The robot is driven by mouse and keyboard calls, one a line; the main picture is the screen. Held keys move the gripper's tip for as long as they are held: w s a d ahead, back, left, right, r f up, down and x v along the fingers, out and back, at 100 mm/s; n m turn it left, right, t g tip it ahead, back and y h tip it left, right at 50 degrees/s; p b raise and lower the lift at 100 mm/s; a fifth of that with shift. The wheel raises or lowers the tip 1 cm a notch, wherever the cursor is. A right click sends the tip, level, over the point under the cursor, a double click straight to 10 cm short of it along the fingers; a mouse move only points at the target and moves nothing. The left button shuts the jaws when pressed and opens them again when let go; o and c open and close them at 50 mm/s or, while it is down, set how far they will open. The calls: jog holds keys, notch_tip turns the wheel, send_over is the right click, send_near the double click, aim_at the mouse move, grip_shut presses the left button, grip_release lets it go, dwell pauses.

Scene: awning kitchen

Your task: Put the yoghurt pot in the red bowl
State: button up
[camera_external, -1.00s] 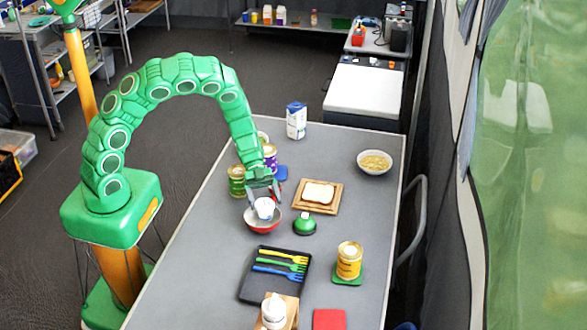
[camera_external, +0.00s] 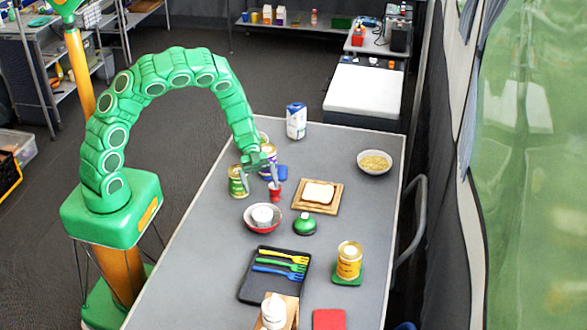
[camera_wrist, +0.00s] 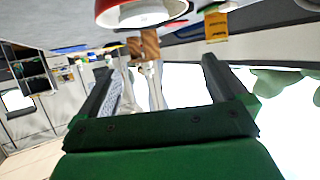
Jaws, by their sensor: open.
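The yoghurt pot (camera_external: 262,213), small and white, sits inside the red bowl (camera_external: 249,224), which is pale inside and stands on the grey table. The pot looks upright. My gripper (camera_external: 263,172) is open and empty, above and behind the bowl in the external view, clear of the pot. In the wrist view my gripper (camera_wrist: 157,70) has its two dark fingers wide apart with nothing held. A red rounded rim with white shows at that view's top edge; I cannot tell for sure which thing it is.
A small red item (camera_external: 275,193) stands just below my gripper, near green (camera_external: 238,182) and purple (camera_external: 269,154) tins. A green-topped item (camera_external: 305,225) is right of the bowl. A bread board (camera_external: 300,206) and black fork tray (camera_external: 250,287) are close.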

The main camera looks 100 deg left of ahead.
jog(key=v, duration=0.6)
jog(key=shift+a, duration=0.2)
jog(key=shift+s+r, duration=0.1)
jog(key=shift+r, duration=0.05)
